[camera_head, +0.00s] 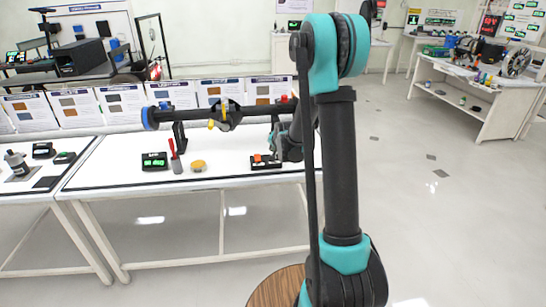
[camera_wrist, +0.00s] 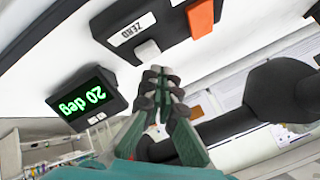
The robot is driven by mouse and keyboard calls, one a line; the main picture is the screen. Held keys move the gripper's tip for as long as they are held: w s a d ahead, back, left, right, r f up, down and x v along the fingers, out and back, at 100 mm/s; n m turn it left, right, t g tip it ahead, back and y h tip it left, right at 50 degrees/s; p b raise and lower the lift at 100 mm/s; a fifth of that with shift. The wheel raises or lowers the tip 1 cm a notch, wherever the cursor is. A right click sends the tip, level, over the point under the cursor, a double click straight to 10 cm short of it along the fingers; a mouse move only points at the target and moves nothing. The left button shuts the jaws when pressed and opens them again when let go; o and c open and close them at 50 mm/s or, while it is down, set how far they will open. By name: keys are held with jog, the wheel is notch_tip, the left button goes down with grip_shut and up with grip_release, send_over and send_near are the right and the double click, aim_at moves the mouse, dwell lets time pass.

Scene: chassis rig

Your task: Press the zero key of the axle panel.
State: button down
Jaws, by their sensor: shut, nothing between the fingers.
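The axle panel (camera_wrist: 168,14) is a dark box on the white table. It also shows in the head view (camera_head: 265,165), beside my arm. In the wrist view it carries a white label reading ZERO, with a pale grey key (camera_wrist: 147,50) beside the label. A larger orange key (camera_wrist: 203,15) sits farther along the same panel. My gripper (camera_wrist: 161,74) is shut and empty. In the wrist view its fingertips appear right beside the grey key; I cannot tell whether they touch it. In the head view my gripper (camera_head: 277,146) is partly hidden near the panel.
A dark axle (camera_head: 180,115) runs above the table behind the panel. A green-lit display (camera_head: 155,161), a red-handled tool (camera_head: 175,158) and a yellow disc (camera_head: 198,166) stand left of the panel.

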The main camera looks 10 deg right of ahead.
jog(key=shift+f, duration=0.1)
jog(key=shift+f, duration=0.3)
jog(key=shift+f, duration=0.45)
dwell(0.8)
jog(key=shift+r, duration=0.85)
jog(key=shift+r, duration=2.55)
